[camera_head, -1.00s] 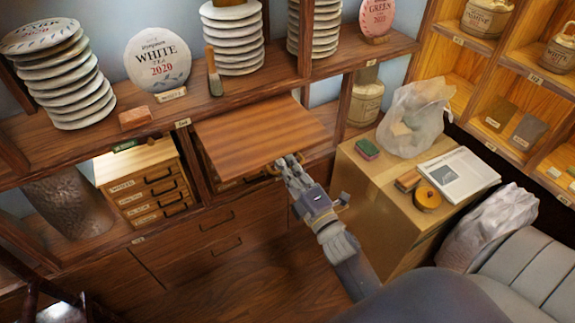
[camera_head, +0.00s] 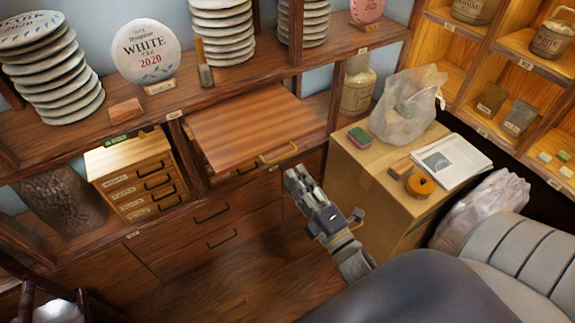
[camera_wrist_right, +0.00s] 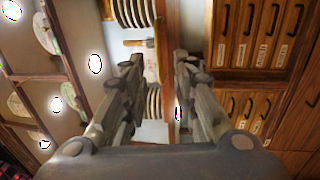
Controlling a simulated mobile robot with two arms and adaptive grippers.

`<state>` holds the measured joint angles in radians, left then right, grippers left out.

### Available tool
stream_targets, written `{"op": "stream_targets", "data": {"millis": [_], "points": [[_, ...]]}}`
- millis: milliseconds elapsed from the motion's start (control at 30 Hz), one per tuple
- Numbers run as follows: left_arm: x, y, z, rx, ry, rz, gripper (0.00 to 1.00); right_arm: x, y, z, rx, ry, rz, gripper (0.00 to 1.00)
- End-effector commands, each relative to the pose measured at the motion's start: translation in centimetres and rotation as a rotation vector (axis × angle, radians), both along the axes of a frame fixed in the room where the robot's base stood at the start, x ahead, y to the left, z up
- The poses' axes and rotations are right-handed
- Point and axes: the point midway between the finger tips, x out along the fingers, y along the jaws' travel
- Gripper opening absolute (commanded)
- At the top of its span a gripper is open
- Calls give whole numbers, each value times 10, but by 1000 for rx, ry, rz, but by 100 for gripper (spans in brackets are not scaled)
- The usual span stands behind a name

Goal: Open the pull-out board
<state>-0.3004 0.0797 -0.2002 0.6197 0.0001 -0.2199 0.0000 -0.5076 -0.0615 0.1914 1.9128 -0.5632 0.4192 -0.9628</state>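The pull-out board (camera_head: 255,122) is a flat reddish-brown wooden panel. It sticks out from the shelf unit over the drawers below. Its brass handle (camera_head: 279,155) is on the front edge, toward the right. My right gripper (camera_head: 296,173) is just in front of and below the handle, apart from it. My left gripper does not show in these views.
A small drawer chest (camera_head: 135,175) stands left of the board. A cardboard box (camera_head: 375,205) stands to the right, bearing a plastic bag (camera_head: 407,105), a newspaper (camera_head: 452,160) and an orange roll (camera_head: 420,185). Stacked tea cakes (camera_head: 55,75) line the shelf above. Floor below the board is clear.

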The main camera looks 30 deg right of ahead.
Motion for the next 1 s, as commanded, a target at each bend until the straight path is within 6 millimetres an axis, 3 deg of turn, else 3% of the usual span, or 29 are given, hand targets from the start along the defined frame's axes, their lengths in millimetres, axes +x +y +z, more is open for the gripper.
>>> {"op": "stream_targets", "data": {"millis": [100,300,900,1000], "points": [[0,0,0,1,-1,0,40,-20,-1,-5,2,3,-2,26],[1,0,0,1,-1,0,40,-36,-1,-7,0,1,-1,26],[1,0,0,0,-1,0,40,-38,-1,-8,2,1,0,26],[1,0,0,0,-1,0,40,-37,-1,-22,38,31,0,26]]}}
